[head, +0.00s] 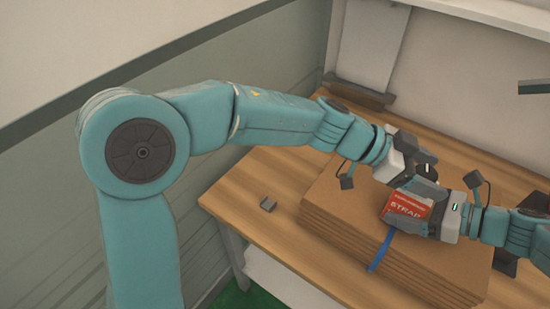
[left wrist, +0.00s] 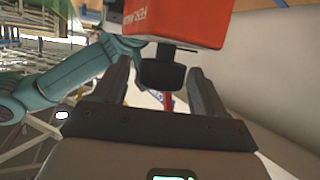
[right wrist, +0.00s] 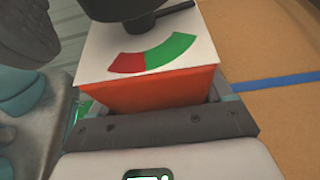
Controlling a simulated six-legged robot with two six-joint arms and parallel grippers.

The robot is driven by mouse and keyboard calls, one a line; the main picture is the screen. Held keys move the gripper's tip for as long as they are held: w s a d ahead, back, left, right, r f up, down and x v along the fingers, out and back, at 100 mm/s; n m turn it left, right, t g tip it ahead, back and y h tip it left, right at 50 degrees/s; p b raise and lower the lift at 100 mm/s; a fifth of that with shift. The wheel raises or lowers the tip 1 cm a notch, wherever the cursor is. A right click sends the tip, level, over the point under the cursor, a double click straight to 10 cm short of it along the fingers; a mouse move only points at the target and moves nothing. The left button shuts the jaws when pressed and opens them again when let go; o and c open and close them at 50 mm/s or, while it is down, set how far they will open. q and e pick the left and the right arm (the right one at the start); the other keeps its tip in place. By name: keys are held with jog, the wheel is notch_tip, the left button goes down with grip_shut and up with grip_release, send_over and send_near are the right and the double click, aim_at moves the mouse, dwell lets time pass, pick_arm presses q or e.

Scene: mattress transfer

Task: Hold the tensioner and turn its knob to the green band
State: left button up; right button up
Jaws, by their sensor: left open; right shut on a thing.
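The tensioner is an orange-red box (head: 404,209) marked "STRAP", above the cardboard stack. My right gripper (head: 412,204) is shut on it; in the right wrist view the orange body (right wrist: 150,93) sits between the fingers. Its white dial face (right wrist: 97,50) has a red band (right wrist: 127,63) and a green band (right wrist: 171,50). The black knob (right wrist: 125,22) has a thin pointer (right wrist: 175,10) toward the right, beyond the green band's right end. My left gripper (head: 425,173) is open close to the tensioner. In the left wrist view, the knob (left wrist: 161,73) appears between its spread fingers; contact is unclear.
A stack of flat cardboard (head: 340,215) lies on the wooden table (head: 235,193), with a blue strap (head: 382,251) over it. A grey panel (head: 366,45) stands at the back wall.

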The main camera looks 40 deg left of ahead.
pick_arm(q)
jog(key=n+t+y, duration=0.1)
jog(key=n+t, duration=0.1)
jog(key=shift+d+r+n+t+y, duration=0.1)
jog(key=shift+n+t+y, duration=0.2)
jog(key=shift+n+t, duration=0.1)
jog(key=shift+n+t+y, duration=0.5)
jog(key=shift+n+y, duration=0.2)
jog(key=v, duration=1.2)
jog(key=a+f+n+y, duration=0.4)
jog(key=a+f+n, duration=0.2)
jog(key=a, duration=0.4)
jog(key=w+a+f+n+y, duration=0.1)
jog(key=a+f+n+y, duration=0.4)
jog(key=a+f, duration=0.3)
jog(key=a+n, duration=0.1)
jog(key=a, duration=0.2)
jog(key=shift+w+a+f+n, duration=0.3)
jog(key=shift+n, duration=0.1)
